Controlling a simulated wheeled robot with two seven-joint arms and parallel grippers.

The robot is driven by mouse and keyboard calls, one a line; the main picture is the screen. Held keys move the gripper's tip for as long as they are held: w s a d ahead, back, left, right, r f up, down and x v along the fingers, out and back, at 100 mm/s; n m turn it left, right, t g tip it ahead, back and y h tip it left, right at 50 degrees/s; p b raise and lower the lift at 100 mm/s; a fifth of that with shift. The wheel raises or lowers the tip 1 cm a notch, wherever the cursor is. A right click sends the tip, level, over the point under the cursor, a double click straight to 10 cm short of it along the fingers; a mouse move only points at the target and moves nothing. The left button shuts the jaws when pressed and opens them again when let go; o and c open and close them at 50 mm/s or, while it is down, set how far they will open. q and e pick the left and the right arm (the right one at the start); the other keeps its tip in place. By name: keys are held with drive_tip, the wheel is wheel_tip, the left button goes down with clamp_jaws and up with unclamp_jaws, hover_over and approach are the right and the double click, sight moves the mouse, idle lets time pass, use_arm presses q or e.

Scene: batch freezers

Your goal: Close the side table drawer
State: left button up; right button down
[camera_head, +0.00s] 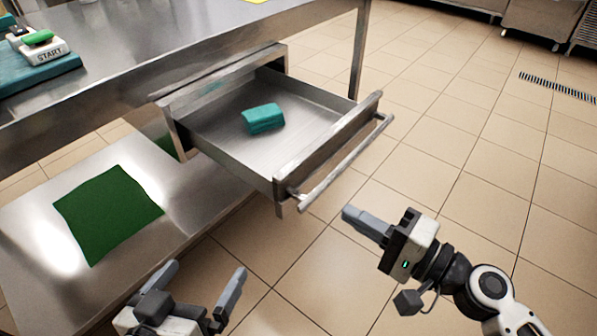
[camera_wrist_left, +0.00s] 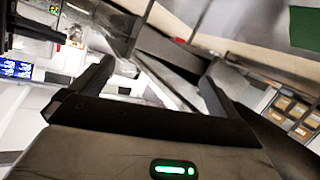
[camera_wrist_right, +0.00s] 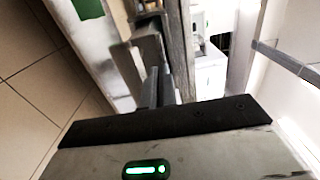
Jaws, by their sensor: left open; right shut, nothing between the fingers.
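The steel side table drawer (camera_head: 225,151) stands pulled out from under the steel table, with a bar handle (camera_head: 345,166) along its front. A folded teal cloth (camera_head: 263,118) lies inside it. My right gripper (camera_head: 350,215) is shut and empty, in front of the drawer just below the handle's near end, apart from it in the head view. My left gripper (camera_head: 203,278) is open and empty, lower left of the drawer, near the lower shelf. In the left wrist view its two fingers (camera_wrist_left: 158,75) are spread wide. In the right wrist view the fingers (camera_wrist_right: 160,92) are together.
The table top (camera_head: 160,45) holds a teal mat (camera_head: 40,72) with a START button box (camera_head: 40,50). A green cloth (camera_head: 107,212) lies on the lower shelf (camera_head: 40,225). The tiled floor (camera_head: 450,120) to the right is clear.

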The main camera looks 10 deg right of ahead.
drive_tip(key=p, duration=0.3)
approach(287, 177)
drive_tip(key=x, duration=0.5)
drive_tip(key=shift+w+a+r, duration=0.1)
drive_tip(key=shift+w+a, duration=0.1)
use_arm(q)
drive_tip(key=shift+a+f+g+y, duration=0.25)
drive_tip(key=shift+f+g, duration=0.15)
drive_tip(key=shift+f, duration=0.15)
drive_tip(key=shift+a+f+g+y, duration=0.25)
drive_tip(key=shift+f+g, duration=0.15)
drive_tip(key=shift+f, duration=0.1)
use_arm(e)
drive_tip(key=shift+w+a, duration=0.4)
drive_tip(key=shift+w, duration=0.15)
drive_tip(key=shift+w, duration=0.1)
